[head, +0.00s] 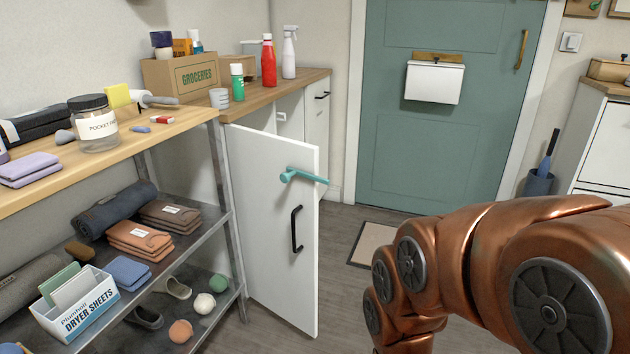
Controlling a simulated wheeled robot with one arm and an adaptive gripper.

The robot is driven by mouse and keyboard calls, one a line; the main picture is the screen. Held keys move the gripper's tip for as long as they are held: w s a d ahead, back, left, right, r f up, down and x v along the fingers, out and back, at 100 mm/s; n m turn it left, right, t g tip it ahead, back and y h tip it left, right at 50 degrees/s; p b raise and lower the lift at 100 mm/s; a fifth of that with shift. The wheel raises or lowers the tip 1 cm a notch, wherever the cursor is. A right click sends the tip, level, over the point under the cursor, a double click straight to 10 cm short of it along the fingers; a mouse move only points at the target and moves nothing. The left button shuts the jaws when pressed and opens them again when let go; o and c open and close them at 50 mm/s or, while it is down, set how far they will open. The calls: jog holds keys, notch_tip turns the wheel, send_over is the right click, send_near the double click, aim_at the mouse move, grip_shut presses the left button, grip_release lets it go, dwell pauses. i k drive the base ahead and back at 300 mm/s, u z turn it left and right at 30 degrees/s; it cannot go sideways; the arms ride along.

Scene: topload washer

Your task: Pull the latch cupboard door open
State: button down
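The white cupboard door (262,215) is left of centre in the head view. It stands swung out from the counter unit, its free edge on the right reaching out over the floor. A teal lever latch (302,176) sits high near the free edge. A black bar handle (297,229) is below the latch. The cupboard's inside is mostly hidden behind the door. My copper arm fills the lower right, right of the door with floor showing between them. My gripper is out of view, so its state and any contact do not show.
A wooden-topped shelf rack (120,155) with jars, towels and a dryer sheets box stands close on the left. The counter (255,92) holds a groceries box (181,76) and bottles. A teal room door (440,130) is behind. Grey floor (345,260) is free right of the cupboard door.

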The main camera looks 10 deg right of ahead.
aim_at(278, 222)
jog(key=z, duration=1.5)
jog(key=k, duration=0.65)
jog(key=u, duration=2.7)
jog(key=i, duration=0.5)
